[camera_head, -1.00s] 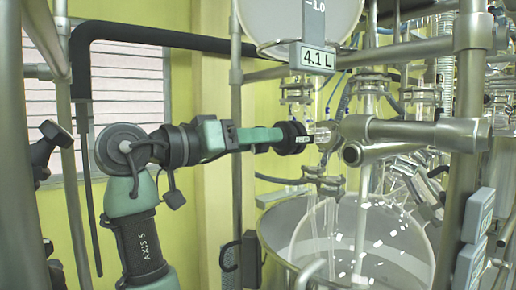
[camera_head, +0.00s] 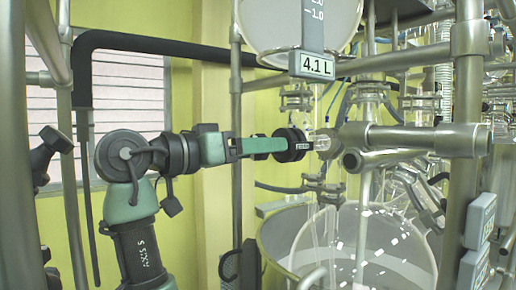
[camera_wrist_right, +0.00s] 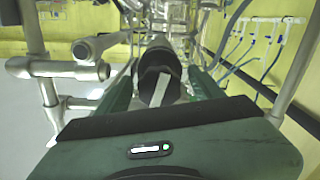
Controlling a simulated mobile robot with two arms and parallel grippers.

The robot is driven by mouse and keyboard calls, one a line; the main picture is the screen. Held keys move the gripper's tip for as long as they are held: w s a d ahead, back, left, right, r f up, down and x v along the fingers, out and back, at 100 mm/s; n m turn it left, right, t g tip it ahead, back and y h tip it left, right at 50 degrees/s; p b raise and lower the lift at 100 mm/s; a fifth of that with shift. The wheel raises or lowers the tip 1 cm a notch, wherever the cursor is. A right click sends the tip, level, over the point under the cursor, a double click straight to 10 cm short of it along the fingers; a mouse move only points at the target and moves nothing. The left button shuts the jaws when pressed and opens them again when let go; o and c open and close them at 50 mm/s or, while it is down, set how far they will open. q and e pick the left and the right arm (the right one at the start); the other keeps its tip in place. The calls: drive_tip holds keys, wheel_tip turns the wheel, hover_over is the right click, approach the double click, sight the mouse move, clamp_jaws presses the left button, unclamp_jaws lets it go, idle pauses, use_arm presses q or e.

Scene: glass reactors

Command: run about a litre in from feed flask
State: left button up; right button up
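A round glass flask (camera_head: 262,28) with graduation marks hangs at the top of the head view. A display tag (camera_head: 318,66) under it reads 4.1 L. Below is a black round valve knob (camera_head: 292,145) with a white label, now tilted, on a glass line. My right gripper (camera_head: 280,145) reaches it from the left with its green fingers closed around it. In the right wrist view the knob (camera_wrist_right: 157,78) sits between the two fingers. A large glass reactor vessel (camera_head: 365,245) stands below, inside a metal jacket. My left gripper is not in view.
Metal frame posts (camera_head: 236,150) and a thick horizontal bar with clamps (camera_head: 425,140) surround the glassware. A black pipe (camera_head: 165,42) runs across the upper left. More glassware and hoses crowd the right side.

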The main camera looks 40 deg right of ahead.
drive_tip(key=shift+a+r, duration=0.1)
drive_tip(key=shift+a, duration=0.05)
drive_tip(key=a+b, duration=0.1)
drive_tip(key=a, duration=0.6)
drive_tip(key=shift+w+a, duration=0.25)
drive_tip(key=shift+w, duration=0.15)
drive_tip(key=shift+w, duration=0.1)
